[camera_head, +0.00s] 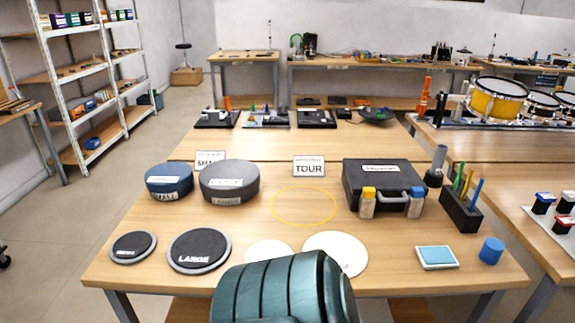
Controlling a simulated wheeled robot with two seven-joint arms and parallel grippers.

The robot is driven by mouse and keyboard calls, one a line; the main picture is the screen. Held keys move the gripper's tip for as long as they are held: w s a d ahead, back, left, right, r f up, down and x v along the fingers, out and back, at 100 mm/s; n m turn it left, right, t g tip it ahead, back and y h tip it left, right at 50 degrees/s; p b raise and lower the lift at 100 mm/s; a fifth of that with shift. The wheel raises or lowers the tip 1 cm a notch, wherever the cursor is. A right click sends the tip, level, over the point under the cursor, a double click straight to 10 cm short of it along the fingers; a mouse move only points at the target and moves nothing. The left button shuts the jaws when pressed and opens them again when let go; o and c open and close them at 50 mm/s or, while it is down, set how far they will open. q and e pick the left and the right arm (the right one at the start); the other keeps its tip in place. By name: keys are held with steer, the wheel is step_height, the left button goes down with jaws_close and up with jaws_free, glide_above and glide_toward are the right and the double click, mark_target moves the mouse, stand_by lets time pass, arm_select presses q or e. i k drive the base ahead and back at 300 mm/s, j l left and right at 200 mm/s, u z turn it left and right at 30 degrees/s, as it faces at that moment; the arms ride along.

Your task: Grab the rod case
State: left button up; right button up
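A black hard case (384,178) with a grey front handle lies flat at the right rear of the near wooden table. A pale label is on its lid, too small to read. Two light blocks, one with a yellow top (367,201) and one with a blue top (415,203), are at its front side. To its right, a black holder (461,212) carries several upright coloured rods. I cannot tell from lettering which of these is called the rod case. Neither of my grippers shows in this view.
The near table (300,228) holds a blue round case (169,187), a grey round case (229,188), dark pads including a "LARGE" pad (199,250), white discs (336,251), a "TOUR" sign (309,169) and a blue cylinder (491,251). A yellow outlined oval is bare.

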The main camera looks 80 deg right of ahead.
mark_target(441, 151)
steer(key=z, duration=1.4)
steer(key=l+z, duration=0.25)
steer(key=z, duration=0.2)
steer(key=l+z, duration=0.3)
steer(key=z, duration=0.15)
steer(key=i+l+z, duration=0.1)
steer(key=z, duration=0.4)
steer(key=i+l+z, duration=0.25)
steer(key=l, duration=0.15)
steer(key=i+l+z, duration=0.25)
steer(key=l, duration=0.15)
steer(key=i+l, duration=0.35)
steer(key=l+z, duration=0.05)
steer(key=l, duration=0.1)
